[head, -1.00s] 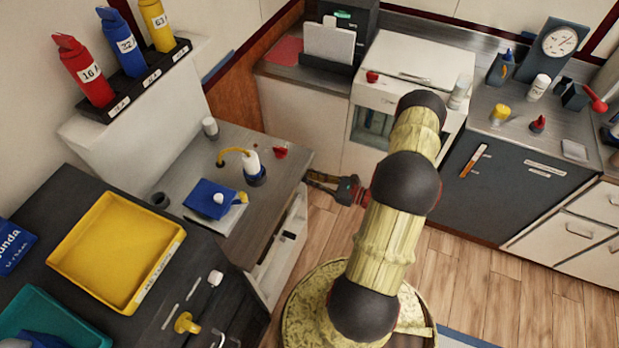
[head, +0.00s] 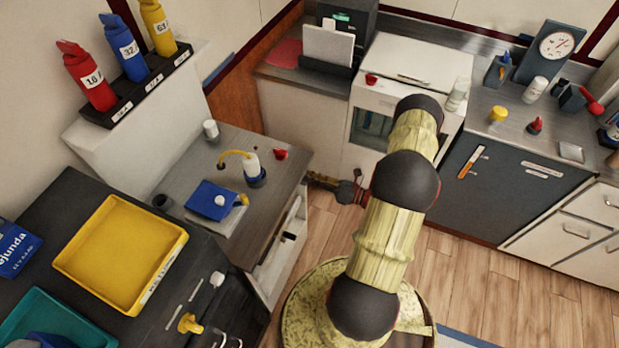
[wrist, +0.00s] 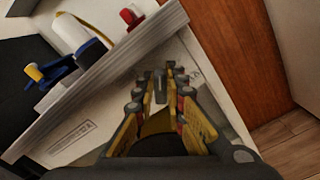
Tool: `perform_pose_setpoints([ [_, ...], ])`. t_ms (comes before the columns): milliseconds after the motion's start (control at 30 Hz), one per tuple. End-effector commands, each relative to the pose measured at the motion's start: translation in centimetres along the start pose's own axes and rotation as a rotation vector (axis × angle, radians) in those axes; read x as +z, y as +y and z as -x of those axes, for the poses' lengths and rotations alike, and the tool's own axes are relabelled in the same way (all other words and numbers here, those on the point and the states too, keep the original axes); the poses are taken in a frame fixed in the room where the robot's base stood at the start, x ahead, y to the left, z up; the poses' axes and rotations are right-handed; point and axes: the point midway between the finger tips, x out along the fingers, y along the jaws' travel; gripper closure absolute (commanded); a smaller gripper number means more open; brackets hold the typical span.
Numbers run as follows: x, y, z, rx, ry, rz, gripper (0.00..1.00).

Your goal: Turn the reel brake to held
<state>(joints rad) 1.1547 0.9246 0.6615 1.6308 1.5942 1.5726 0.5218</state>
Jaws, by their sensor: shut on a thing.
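My gripper (wrist: 160,78) is low at the white front below the grey worktop. In the wrist view its fingers are closed together around a small dark upright piece (wrist: 160,88), which looks like the lever of the reel brake. The fingers hide most of it, so its setting cannot be read. A white plate with dark print lies behind the fingertips. In the head view my gripper (head: 325,182) is at the right end of the worktop unit, its fingertips partly hidden by the unit's edge.
The grey worktop (head: 180,170) overhangs close to my fingers. An orange-brown panel (wrist: 236,45) stands to the right in the wrist view. Wood floor is clear.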

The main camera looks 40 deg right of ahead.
Motion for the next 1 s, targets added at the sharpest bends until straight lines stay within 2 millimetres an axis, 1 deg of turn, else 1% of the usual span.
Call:
perform_pose_setpoints([
  [600,-0.1,-0.68,0.02,-0.001,-0.001,-0.581,1.0],
  [800,-0.23,-0.82,0.02,-0.001,-0.001,-0.747,1.0],
  [1000,-0.35,-0.94,0.02,-0.002,-0.001,-0.872,1.0],
])
